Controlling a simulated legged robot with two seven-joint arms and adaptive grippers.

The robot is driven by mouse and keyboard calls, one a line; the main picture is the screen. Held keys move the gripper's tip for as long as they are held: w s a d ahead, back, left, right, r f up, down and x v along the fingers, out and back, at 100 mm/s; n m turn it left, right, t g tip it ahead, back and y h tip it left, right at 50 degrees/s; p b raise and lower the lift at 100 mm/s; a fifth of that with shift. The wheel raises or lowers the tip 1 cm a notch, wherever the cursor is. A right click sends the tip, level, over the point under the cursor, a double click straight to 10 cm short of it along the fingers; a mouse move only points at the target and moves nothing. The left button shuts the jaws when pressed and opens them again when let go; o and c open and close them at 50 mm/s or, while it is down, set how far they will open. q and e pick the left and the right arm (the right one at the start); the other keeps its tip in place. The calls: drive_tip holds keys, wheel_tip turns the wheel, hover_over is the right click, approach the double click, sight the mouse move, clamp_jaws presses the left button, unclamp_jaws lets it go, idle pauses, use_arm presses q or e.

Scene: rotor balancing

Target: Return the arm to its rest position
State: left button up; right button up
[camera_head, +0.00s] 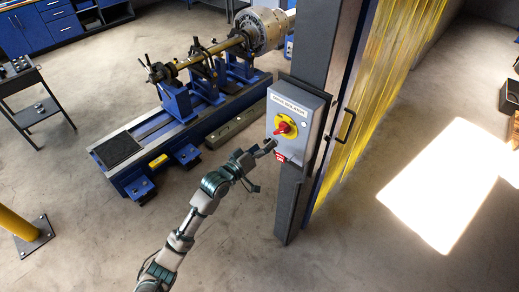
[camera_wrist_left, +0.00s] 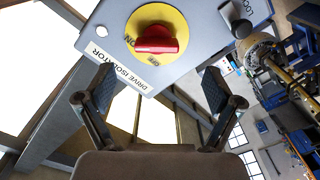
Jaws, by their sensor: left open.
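My left gripper (camera_head: 263,166) is open and empty, just below the front of the grey drive isolator box (camera_head: 305,107) in the head view. The box is fixed to a grey post and carries a red knob (camera_head: 285,129) on a yellow disc. In the left wrist view the open fingers (camera_wrist_left: 158,90) spread either side of the box's labelled edge, with the red knob (camera_wrist_left: 157,40) beyond them and nothing between them. A dark knob-like part (camera_wrist_left: 236,20) sits beside a "LOCK" label. My right gripper is not in view.
The grey post (camera_head: 300,200) stands right of my left arm, with a yellow strip curtain (camera_head: 385,90) behind it. A blue balancing machine (camera_head: 165,125) stands behind and left. A small dark table (camera_head: 30,95) and yellow post (camera_head: 18,225) are at left. Floor around the forearm is clear.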

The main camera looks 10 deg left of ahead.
use_arm(q)
drive_tip(key=shift+v, duration=1.15)
